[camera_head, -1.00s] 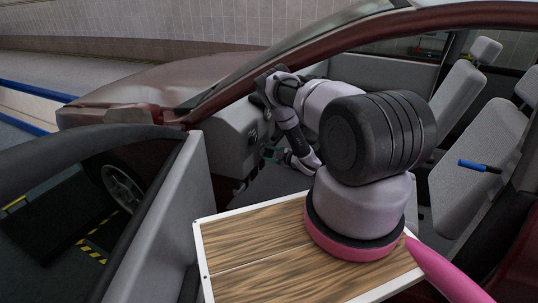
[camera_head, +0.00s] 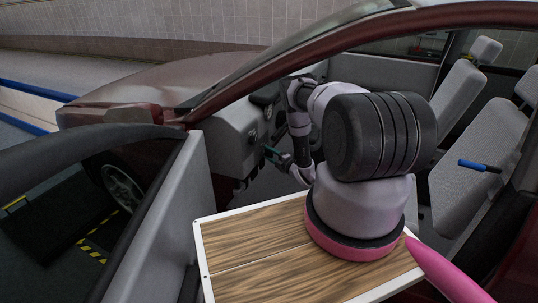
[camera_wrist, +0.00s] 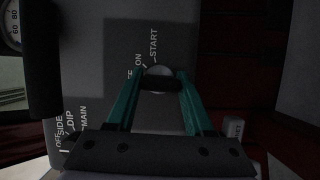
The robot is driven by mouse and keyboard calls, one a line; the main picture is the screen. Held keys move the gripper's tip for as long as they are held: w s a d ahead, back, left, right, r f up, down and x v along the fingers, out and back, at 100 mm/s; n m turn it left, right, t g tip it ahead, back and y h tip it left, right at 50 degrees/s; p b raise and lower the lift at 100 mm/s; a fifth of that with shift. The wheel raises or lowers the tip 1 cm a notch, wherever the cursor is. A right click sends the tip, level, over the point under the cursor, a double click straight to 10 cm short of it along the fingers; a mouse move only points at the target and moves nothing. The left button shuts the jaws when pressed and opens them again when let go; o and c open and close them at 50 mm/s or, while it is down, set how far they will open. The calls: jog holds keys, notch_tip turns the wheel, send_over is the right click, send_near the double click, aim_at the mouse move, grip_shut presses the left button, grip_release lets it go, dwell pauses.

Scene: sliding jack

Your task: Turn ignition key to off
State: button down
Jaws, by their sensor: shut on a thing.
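The ignition key (camera_wrist: 160,84) is a dark bar across a pale round switch on the grey dash panel, in the wrist view. "START" and "ON" are printed just above it; any further mark is hidden by the fingers or too faint. My gripper (camera_wrist: 162,88) has its two teal fingers on either side of the key, shut on it. The key's bar lies roughly level in this view; which mark it points to I cannot tell. In the head view my gripper (camera_head: 272,154) is at the dashboard (camera_head: 228,137), and the key is too small to make out.
A light switch (camera_wrist: 70,142) marked "SIDE", "DIP" and "MAIN" is at the lower left of the wrist view, with a gauge (camera_wrist: 12,28) at upper left. The open car door (camera_head: 165,220) stands at left and the seats (camera_head: 480,130) at right.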

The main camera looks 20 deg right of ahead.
jog(key=shift+d, duration=0.1)
dwell(0.3)
jog(key=shift+s, duration=0.1)
jog(key=shift+c, duration=1.4)
grip_release()
jog(key=v, duration=1)
jog(key=shift+s+d, duration=0.15)
jog(key=shift+s, duration=0.2)
jog(key=shift+f, duration=0.15)
